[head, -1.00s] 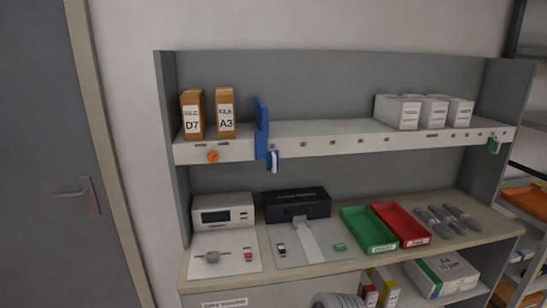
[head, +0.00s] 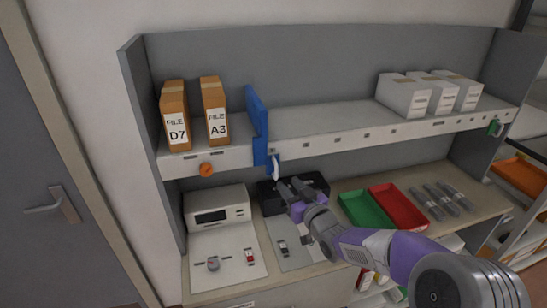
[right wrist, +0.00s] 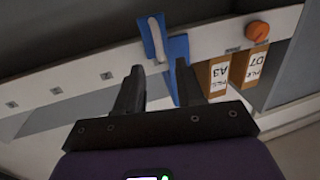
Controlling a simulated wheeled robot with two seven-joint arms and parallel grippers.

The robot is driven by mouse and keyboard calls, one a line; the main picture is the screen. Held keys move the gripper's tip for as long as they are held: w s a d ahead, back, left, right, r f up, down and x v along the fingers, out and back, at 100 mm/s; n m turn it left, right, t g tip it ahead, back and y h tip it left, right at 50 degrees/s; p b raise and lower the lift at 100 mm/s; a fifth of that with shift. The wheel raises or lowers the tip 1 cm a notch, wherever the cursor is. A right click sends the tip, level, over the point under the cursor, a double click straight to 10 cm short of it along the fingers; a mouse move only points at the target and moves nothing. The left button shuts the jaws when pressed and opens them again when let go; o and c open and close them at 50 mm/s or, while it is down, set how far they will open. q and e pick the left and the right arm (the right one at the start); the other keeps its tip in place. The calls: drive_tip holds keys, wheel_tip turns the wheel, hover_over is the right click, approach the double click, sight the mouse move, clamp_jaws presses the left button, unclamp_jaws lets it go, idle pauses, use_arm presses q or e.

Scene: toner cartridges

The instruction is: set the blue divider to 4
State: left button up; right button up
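The blue divider (head: 257,115) stands upright on the upper shelf, to the right of the file boxes. Its lower part hangs over the shelf's white front rail (head: 340,137), with a white lever (head: 275,167) at the bottom. Square marks run along the rail to its right; their numbers are too small to read. My right gripper (head: 290,185) is below and in front of the lever, empty. In the right wrist view its two fingers (right wrist: 160,68) are apart, with the divider (right wrist: 178,48) and lever (right wrist: 156,38) ahead of them. My left gripper is not in view.
File boxes D7 (head: 176,115) and A3 (head: 214,110) stand left of the divider, above an orange knob (head: 207,170). White boxes (head: 405,95) stand at the shelf's right. The shelf between is clear. A black device (head: 265,197) sits below, beside green (head: 362,209) and red (head: 397,206) trays.

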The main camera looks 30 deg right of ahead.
sight(277, 170)
drive_tip(key=w, duration=0.3)
drive_tip(key=w+p, duration=0.1)
drive_tip(key=w, duration=0.3)
drive_tip(key=shift+w+d+r, duration=0.15)
drive_tip(key=shift+d+r, duration=0.05)
clamp_jaws()
